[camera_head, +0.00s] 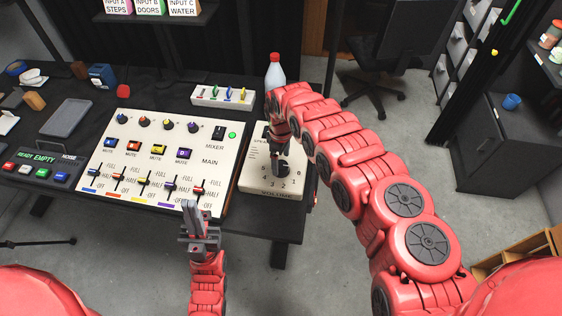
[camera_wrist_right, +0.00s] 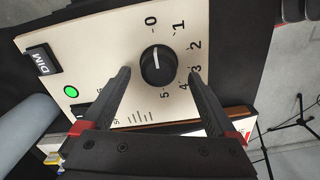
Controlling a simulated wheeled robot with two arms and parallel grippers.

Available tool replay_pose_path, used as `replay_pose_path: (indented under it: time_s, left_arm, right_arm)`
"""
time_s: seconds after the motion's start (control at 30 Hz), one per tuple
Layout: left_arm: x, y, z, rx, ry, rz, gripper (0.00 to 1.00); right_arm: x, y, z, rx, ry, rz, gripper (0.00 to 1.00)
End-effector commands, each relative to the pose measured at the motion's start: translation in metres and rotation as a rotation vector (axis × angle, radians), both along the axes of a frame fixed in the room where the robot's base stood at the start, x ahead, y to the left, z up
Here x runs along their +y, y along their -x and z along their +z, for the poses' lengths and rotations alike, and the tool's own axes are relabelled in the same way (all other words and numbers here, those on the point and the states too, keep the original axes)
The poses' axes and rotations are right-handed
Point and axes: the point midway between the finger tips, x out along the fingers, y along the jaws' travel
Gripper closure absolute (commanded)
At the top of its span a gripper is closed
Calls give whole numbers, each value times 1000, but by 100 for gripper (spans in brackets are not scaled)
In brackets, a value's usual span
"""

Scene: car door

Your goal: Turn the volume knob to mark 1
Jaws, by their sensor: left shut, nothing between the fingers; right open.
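The black volume knob (camera_wrist_right: 158,66) sits on a cream panel with marks 0 to 5. Its white pointer line points towards the 0 mark in the right wrist view. My right gripper (camera_wrist_right: 160,71) is open, with a fingertip on each side of the knob in the picture and clear gaps; I cannot tell how far above the panel the tips are. In the head view the knob (camera_head: 281,169) is partly hidden by my right gripper (camera_head: 277,150). My left gripper (camera_head: 190,206) is shut and empty, in front of the mixer panel's lower right edge.
The mixer panel (camera_head: 120,126) with sliders and coloured buttons lies left of the volume panel (camera_head: 258,180). A white strip with coloured switches (camera_head: 223,97) and a red-capped bottle (camera_head: 275,72) stand behind.

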Motion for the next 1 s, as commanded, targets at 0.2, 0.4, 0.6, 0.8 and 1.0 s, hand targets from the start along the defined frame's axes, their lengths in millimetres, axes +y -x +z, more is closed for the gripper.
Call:
replay_pose_path:
  time_s: [0.2,0.4,0.6,0.8,1.0]
  left_arm:
    - [0,0,-4,0,0,0,100]
    - [0,0,-4,0,0,0,100]
    - [0,0,-4,0,0,0,100]
    - [0,0,-4,0,0,0,100]
    - [0,0,-4,0,0,0,100]
  right_arm:
    - [2,-2,-20,-5,-3,0,7]
    - [0,-1,-25,-3,0,-1,7]
    - [0,-1,-25,-3,0,-1,7]
    - [0,-1,-25,-3,0,-1,38]
    - [0,-1,-25,-4,0,-1,74]
